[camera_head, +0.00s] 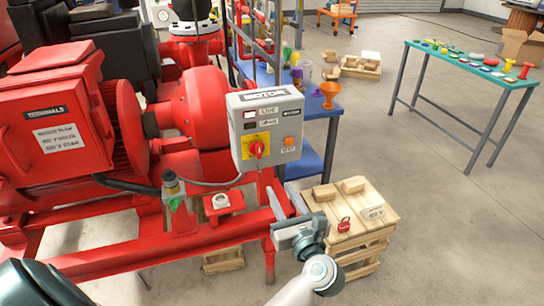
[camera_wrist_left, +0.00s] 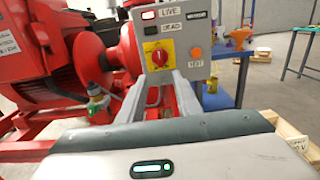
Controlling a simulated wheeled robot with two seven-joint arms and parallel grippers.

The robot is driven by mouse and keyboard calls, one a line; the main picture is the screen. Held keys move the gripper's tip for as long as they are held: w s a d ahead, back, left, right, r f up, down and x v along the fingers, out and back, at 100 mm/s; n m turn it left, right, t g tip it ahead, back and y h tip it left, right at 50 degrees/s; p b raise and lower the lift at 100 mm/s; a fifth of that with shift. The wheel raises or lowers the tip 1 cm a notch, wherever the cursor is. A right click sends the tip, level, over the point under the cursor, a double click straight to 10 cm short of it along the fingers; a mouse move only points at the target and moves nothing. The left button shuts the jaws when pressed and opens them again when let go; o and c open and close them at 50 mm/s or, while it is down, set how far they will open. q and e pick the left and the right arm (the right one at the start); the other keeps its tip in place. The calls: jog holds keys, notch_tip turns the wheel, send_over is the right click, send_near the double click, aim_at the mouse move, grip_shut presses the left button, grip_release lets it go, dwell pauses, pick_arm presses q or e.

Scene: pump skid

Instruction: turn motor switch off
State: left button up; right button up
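The grey motor control box (camera_head: 265,128) stands at the right end of the red pump skid. A red rotary switch (camera_head: 257,149) sits on its yellow plate; the switch also shows in the left wrist view (camera_wrist_left: 155,68). The LIVE window (camera_head: 250,114) looks lit and the DEAD window (camera_head: 249,126) looks dark. My left gripper (camera_head: 285,196) is below and in front of the box, with its fingers pointing toward it. In the left wrist view its two fingers (camera_wrist_left: 161,78) are apart with nothing between them, and the switch shows beyond their tips. My right gripper is not in view.
An orange TEST button (camera_head: 289,141) is right of the switch. A wooden crate (camera_head: 362,240) with wooden blocks and a red padlock (camera_head: 344,225) stands right of my gripper. Red skid rails (camera_head: 120,255) lie left. A green-topped table (camera_head: 475,65) stands at far right; floor between is clear.

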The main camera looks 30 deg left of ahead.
aim_at(259, 152)
pick_arm(q)
jog(key=shift+a, duration=0.2)
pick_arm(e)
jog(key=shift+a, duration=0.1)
